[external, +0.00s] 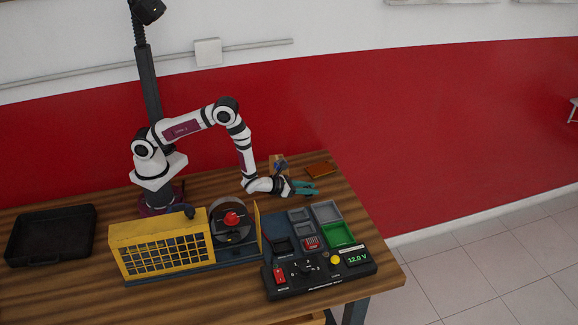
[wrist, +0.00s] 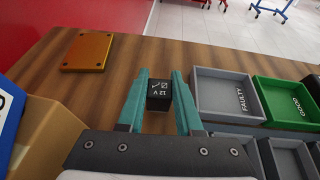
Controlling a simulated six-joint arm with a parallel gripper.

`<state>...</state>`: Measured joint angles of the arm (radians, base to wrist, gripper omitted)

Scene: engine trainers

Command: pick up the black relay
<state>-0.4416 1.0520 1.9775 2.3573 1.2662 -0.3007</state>
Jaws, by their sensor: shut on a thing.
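The black relay (wrist: 158,94) is a small dark cube with white markings, including "12 V", on its top face. In the wrist view it sits between the teal fingers of my gripper (wrist: 159,85), which are shut on it. In the external view my gripper (external: 306,187) reaches to the right, low over the back right of the table. The relay cannot be made out there. I cannot tell whether the relay touches the table.
A grey tray marked FAULTY (wrist: 228,96) and a green tray marked GOOD (wrist: 287,102) lie right of my gripper. An orange plate (wrist: 88,51) lies to the left on the wood. A cardboard box (wrist: 40,135) stands close at left. The control panel (external: 320,271) is at the front.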

